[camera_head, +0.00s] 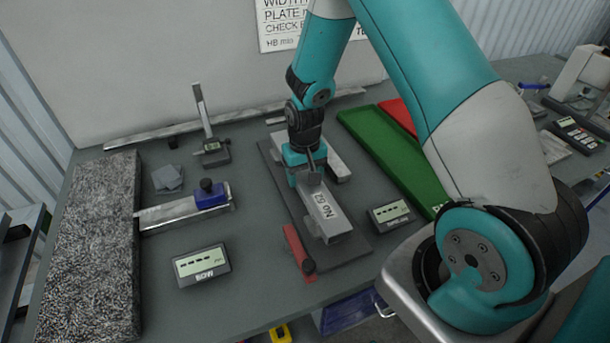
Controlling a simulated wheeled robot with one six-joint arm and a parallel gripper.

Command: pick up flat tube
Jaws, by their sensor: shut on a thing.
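A silver flat tube (327,217) marked "No 62" lies lengthwise over a dark grey plate (345,252) in the middle of the table. My gripper (311,181) points down and is shut on the tube at its far end. I cannot tell whether the tube touches the plate or is slightly above it. The gripper hides part of the tube's far end. A second silver piece (338,165) lies on the plate just behind and right of the gripper.
A red bar with a black knob (297,250) lies close on the left. A display (390,214) stands right, beside a green tray (395,150). Left are another display (201,265), a blue-headed gauge (210,196) and a speckled block (92,245).

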